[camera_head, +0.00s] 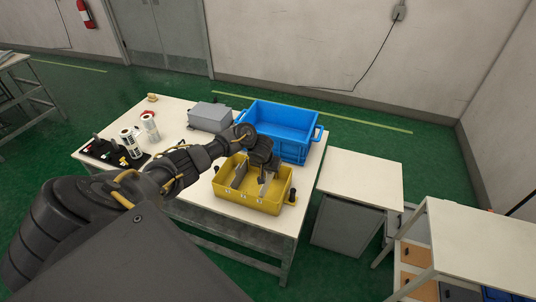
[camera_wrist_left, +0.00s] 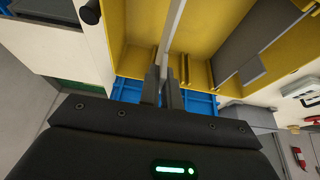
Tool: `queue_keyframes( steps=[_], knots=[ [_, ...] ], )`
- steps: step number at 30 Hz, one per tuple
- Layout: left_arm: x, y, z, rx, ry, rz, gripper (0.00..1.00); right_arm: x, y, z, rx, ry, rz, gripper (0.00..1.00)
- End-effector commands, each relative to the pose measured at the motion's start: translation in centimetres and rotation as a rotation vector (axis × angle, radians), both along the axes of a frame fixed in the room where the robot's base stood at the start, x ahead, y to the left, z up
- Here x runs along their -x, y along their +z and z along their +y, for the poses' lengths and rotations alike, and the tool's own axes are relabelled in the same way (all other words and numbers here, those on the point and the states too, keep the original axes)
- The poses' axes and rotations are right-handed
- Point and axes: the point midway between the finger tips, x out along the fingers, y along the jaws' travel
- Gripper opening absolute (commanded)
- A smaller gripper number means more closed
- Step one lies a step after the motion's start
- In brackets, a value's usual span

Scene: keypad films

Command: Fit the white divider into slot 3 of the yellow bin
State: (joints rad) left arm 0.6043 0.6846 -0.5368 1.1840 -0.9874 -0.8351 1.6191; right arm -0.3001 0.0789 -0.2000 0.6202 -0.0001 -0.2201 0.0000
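The yellow bin (camera_head: 238,200) sits near the table's right front; its wall also shows in the left wrist view (camera_wrist_left: 135,28). My left gripper (camera_head: 265,172) is over the bin's right half, pointing down. Its fingers (camera_wrist_left: 163,92) are shut on the white divider (camera_wrist_left: 173,32). In the head view the white divider (camera_head: 265,188) reaches down into the bin. Near the fingers it lies close to the yellow wall's ribs; I cannot tell whether it is seated between them. A grey divider (camera_head: 239,175) stands in the bin's left part, also in the wrist view (camera_wrist_left: 262,35). My right gripper is not seen.
A blue crate (camera_head: 285,120) stands just behind the bin. A grey box (camera_head: 210,117) is to its left, and a dark tray (camera_head: 100,152) with white rolls (camera_head: 131,143) is at the table's left. A black post (camera_head: 292,195) stands at the bin's right end.

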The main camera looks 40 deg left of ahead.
Motion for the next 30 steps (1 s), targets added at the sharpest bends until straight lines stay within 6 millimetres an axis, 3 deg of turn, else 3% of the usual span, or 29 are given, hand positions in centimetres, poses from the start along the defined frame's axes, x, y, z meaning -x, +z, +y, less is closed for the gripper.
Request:
queue_keyframes(
  steps=[30],
  knots=[
    [0.0, -2.7, 0.0, 0.0, 0.0, 0.001, 0.0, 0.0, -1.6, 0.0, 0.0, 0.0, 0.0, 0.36]
  ],
)
